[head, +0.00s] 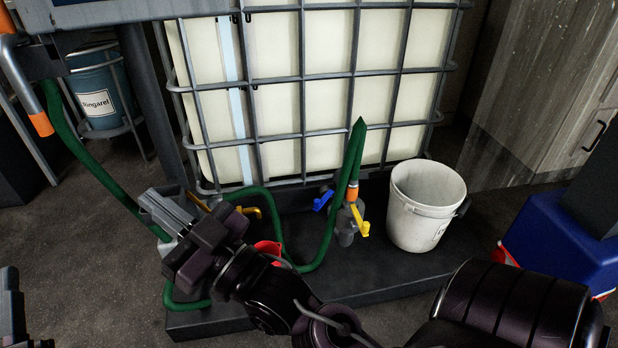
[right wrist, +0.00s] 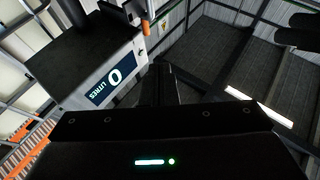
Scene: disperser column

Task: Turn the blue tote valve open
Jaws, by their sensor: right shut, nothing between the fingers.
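The blue tote valve handle (head: 323,200) sits low at the front of the caged white tote (head: 275,108), tilted, beside the green hose. My right gripper (head: 166,213) is left of the blue handle and well apart from it, in front of the green hose at the left. Its grey fingers are shut with nothing between them. My right arm crosses the lower middle of the head view. Only a dark part of my left gripper (head: 12,308) shows at the lower left edge; its jaw state is not clear. The right wrist view does not show the blue handle.
A yellow handle (head: 362,221) is on a fitting just right of the blue one. A white bucket (head: 425,205) stands on the dark platform (head: 225,318) at the right. Green hoses (head: 325,232) loop around. The right wrist view shows a display reading 0 litres (right wrist: 118,78).

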